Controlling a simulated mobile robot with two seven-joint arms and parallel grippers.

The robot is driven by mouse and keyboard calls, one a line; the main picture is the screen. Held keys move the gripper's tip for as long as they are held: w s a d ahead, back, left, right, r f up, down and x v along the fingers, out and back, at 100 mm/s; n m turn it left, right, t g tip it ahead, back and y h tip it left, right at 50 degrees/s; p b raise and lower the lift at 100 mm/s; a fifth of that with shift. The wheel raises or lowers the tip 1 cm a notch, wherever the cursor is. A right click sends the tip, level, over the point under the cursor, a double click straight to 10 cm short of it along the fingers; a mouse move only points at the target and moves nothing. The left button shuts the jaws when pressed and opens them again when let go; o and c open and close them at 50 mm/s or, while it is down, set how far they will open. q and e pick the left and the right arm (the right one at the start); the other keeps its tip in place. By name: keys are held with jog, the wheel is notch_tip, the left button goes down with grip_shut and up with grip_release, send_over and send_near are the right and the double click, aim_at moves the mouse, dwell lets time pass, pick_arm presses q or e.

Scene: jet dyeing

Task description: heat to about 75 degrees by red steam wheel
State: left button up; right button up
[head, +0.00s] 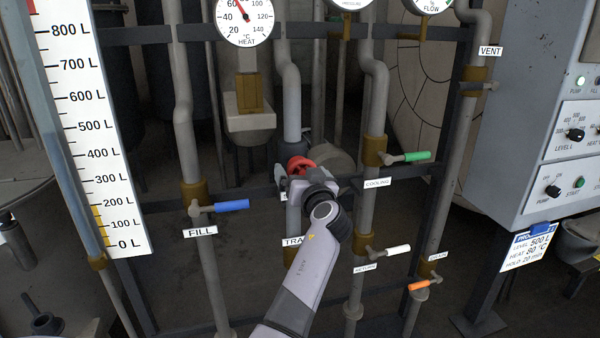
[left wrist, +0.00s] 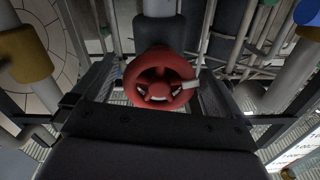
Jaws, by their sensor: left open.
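The red steam wheel (head: 299,163) sits on a vertical pipe in the middle of the head view, partly hidden by my left gripper (head: 297,180). In the left wrist view the wheel (left wrist: 160,66) lies between the open fingers of my left gripper (left wrist: 158,84), with a gap showing on each side. I cannot tell if a finger touches it. The round heat gauge (head: 245,28) is at the top, its upper edge cut off. Its red needle points up and slightly left, between 60 and the top of the dial. My right gripper is not in view.
Lever valves stand around: blue fill (head: 231,206), green cooling (head: 417,156), white return (head: 397,249) and orange drain (head: 419,285). A level scale (head: 90,120) is at left. A grey control panel (head: 535,130) stands at right, above a sign (head: 528,246) reading 80 °C.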

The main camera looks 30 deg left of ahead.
pick_arm(q)
jog(key=c, duration=0.9)
